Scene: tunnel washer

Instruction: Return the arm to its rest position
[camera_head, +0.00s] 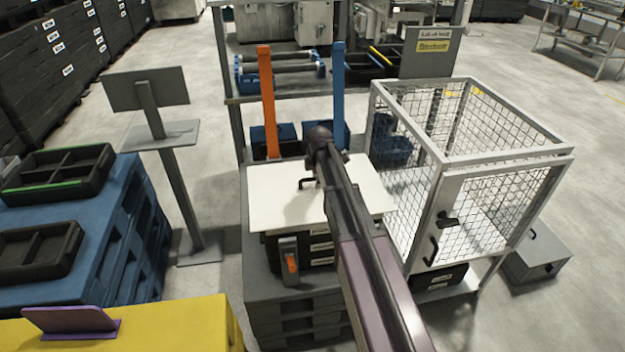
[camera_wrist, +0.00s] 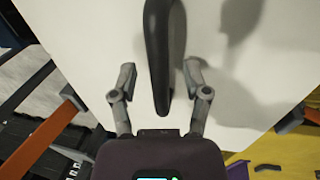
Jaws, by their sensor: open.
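My arm reaches out over a white panel (camera_head: 265,210) on a grey stand in the head view. My gripper (camera_wrist: 160,75) shows in the wrist view with its two grey fingers apart. A black handle (camera_wrist: 163,35) lies between the fingers in the picture, with a visible gap on each side. The white panel (camera_wrist: 235,85) fills the background behind it. The handle (camera_head: 308,183) also shows in the head view, left of my arm's end. My arm hides the gripper's fingers there.
An orange post (camera_head: 268,100) and a blue post (camera_head: 338,95) rise behind the panel. A wire mesh cage (camera_head: 470,170) stands close on the right. A grey sign stand (camera_head: 165,135) and blue pallets (camera_head: 100,235) are on the left. Open floor (camera_head: 570,280) lies at the right.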

